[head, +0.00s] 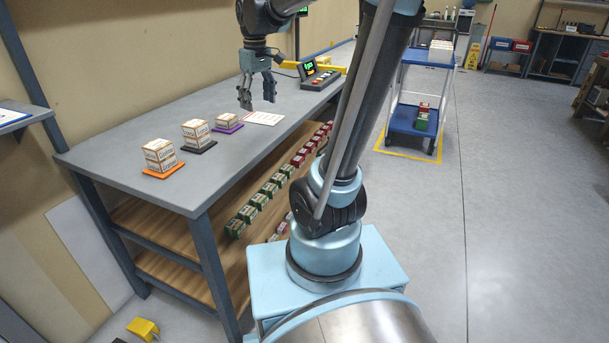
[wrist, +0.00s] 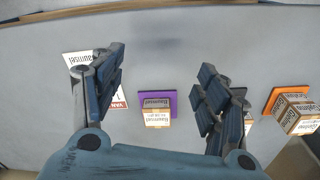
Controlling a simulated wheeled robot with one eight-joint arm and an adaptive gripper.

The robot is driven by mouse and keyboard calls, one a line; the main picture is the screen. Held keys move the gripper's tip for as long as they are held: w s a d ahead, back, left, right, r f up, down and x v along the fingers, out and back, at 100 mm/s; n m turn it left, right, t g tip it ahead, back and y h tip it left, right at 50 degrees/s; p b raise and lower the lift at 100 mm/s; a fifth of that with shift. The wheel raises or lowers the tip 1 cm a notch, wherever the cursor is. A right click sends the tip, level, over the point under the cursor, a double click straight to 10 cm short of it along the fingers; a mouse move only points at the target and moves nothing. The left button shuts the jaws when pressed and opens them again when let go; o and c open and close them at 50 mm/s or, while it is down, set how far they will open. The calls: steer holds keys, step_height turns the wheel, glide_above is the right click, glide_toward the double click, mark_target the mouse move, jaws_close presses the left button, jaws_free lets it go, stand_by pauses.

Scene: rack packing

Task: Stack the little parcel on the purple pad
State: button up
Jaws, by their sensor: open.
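The purple pad (head: 240,128) lies on the grey table with one small white-and-brown parcel (head: 227,120) on it. In the wrist view, the purple pad (wrist: 172,97) and its parcel (wrist: 157,113) show between the fingers. My gripper (head: 258,100) is open and empty above the table, to the right of the purple pad in the head view. Its spread fingers also show in the wrist view (wrist: 162,60). No other loose single parcel is clear on the tabletop.
A black pad (head: 211,148) and an orange pad (head: 176,172) hold taller parcel stacks left of the purple pad. A printed sheet (head: 264,118) lies right of it. A control box (head: 320,76) stands farther back. Green and red boxes (head: 260,200) line the lower shelf.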

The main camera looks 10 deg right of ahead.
steer(key=s+d+f+m, duration=0.3)
steer(key=s+d+f, duration=0.2)
steer(key=s+f, duration=0.3)
steer(key=s+d+f+m+t, duration=0.1)
steer(key=s+d+f+m, duration=0.2)
steer(key=s+f, duration=0.6)
steer(key=s+d, duration=0.2)
steer(key=s, duration=0.1)
steer(key=shift+s+d+f+m, duration=0.2)
steer(key=shift+s+d+m, duration=0.05)
steer(key=shift+s+m, duration=0.15)
